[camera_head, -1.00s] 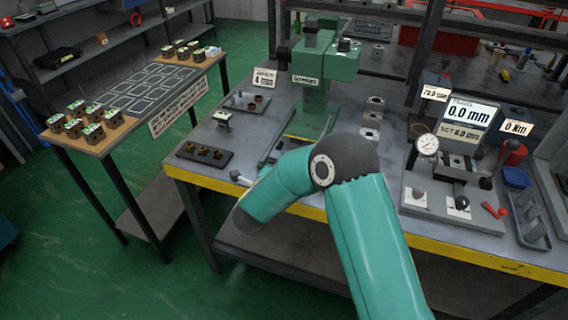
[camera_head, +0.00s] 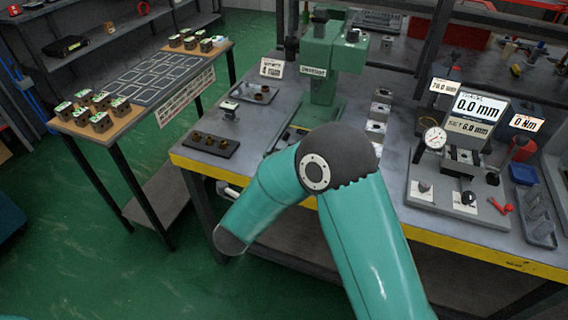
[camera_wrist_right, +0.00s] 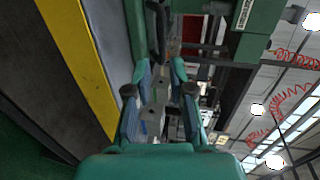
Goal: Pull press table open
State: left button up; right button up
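The green press (camera_head: 325,62) stands at the back of the workbench, left of centre in the head view. Its low green base (camera_head: 296,132) extends toward the front edge, partly hidden behind my right arm's dark elbow. I cannot make out a separate press table or its handle. My right gripper (camera_wrist_right: 160,78) shows in the right wrist view with its two fingers apart. Grey parts show between and beyond the fingers; contact cannot be told. Green press bodywork (camera_wrist_right: 246,32) is at the upper right there. The head view hides the right gripper behind my arm. My left gripper is not in view.
The grey workbench has a yellow front edge (camera_head: 470,252). A dark tray (camera_head: 209,145) with brass parts lies left of the press. A gauge fixture (camera_head: 458,185) stands right. A side table (camera_head: 150,82) holds several valve blocks. Green floor is open at the lower left.

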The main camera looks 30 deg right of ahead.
jog(key=v, duration=0.2)
jog(key=shift+s+a, duration=0.25)
jog(key=shift+a, duration=0.05)
jog(key=s+a+f+n+g+y+p, duration=0.1)
jog(key=s+a+f+n+y+p, duration=0.1)
jog(key=f+n+y, duration=0.5)
jog(key=s+a+f+n+g+y+p, duration=0.1)
jog(key=s+a+f+n+y, duration=0.25)
jog(key=f+n, duration=0.55)
jog(key=s+a+f+n+g+y, duration=0.1)
jog(key=s+f+n+g, duration=0.1)
jog(key=s, duration=0.3)
jog(key=s+a+f+n+g+y+p, duration=0.1)
jog(key=s+a+f+n+g+y, duration=0.1)
jog(key=s, duration=0.4)
jog(key=s+a+f+n+g+y, duration=0.1)
jog(key=s+f+n+g+y, duration=0.1)
jog(key=s+n, duration=0.3)
jog(key=shift+s+a+f+n+g+p, duration=0.3)
jog(key=shift+s+f+n+g+p, duration=0.1)
jog(key=shift+s+f+g, duration=0.3)
jog(key=shift+r+y, duration=0.1)
jog(key=shift+y, duration=0.15)
